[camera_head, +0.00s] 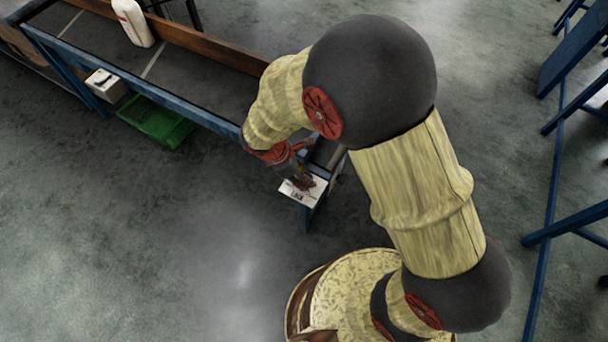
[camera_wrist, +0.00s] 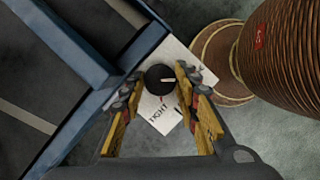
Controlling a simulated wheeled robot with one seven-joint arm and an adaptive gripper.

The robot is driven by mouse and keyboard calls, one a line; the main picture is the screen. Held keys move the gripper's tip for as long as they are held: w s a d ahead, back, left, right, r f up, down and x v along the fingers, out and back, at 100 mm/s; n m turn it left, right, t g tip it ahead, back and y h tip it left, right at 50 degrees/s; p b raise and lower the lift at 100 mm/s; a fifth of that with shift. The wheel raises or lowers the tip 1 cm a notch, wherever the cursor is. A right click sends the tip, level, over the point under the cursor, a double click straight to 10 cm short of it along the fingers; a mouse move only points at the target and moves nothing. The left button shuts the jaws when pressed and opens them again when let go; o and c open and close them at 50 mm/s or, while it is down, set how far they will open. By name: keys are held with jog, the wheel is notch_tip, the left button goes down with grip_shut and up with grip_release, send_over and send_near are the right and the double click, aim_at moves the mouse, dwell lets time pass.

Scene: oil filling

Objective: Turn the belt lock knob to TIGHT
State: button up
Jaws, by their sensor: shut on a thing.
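The black belt lock knob (camera_wrist: 160,79) sits on a white label plate (camera_wrist: 185,56) at the end of the blue conveyor frame. A pale pointer mark shows on the knob's top, right of its centre. The word TIGHT is printed on the plate below the knob in the wrist view. My gripper (camera_wrist: 158,79) is shut on the knob, one finger on its left side and one on its right. In the head view my gripper (camera_head: 301,178) is over the white plate (camera_head: 303,191), and the knob is hidden or too small to make out.
The conveyor's dark belt (camera_head: 195,75) runs to the upper left, with a white bottle (camera_head: 133,22) on it. A green crate (camera_head: 156,122) and a small box (camera_head: 105,84) stand beneath. Blue frames (camera_head: 570,60) stand at right. The floor in front is clear.

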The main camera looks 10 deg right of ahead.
jog(key=shift+c, duration=0.9)
jog(key=m+p, duration=0.1)
jog(key=p, duration=0.1)
jog(key=m+g+p, duration=0.1)
jog(key=m, duration=0.1)
jog(key=shift+w+r+m+g+p, duration=0.2)
jog(key=shift+m+g+p, duration=0.1)
jog(key=shift+p, duration=0.1)
jog(key=m+g+p, duration=0.1)
jog(key=m+p, duration=0.1)
jog(key=m+y+p, duration=0.1)
jog(key=m+p, duration=0.1)
jog(key=m, duration=0.1)
jog(key=shift+d+m+g, duration=0.1)
jog(key=shift+m+g, duration=0.2)
jog(key=shift+g, duration=0.1)
jog(key=m+g+y+p, duration=0.1)
jog(key=m+p, duration=0.1)
jog(key=m, duration=0.2)
jog(key=shift+w+d+f, duration=0.1)
jog(key=shift+w, duration=0.05)
jog(key=shift+m+g+y+p, duration=0.3)
jog(key=shift+m+y+p, duration=0.7)
jog(key=shift+m, duration=1.4)
jog(key=shift+f, duration=0.1)
jog(key=o, duration=1.1)
jog(key=shift+o, duration=0.2)
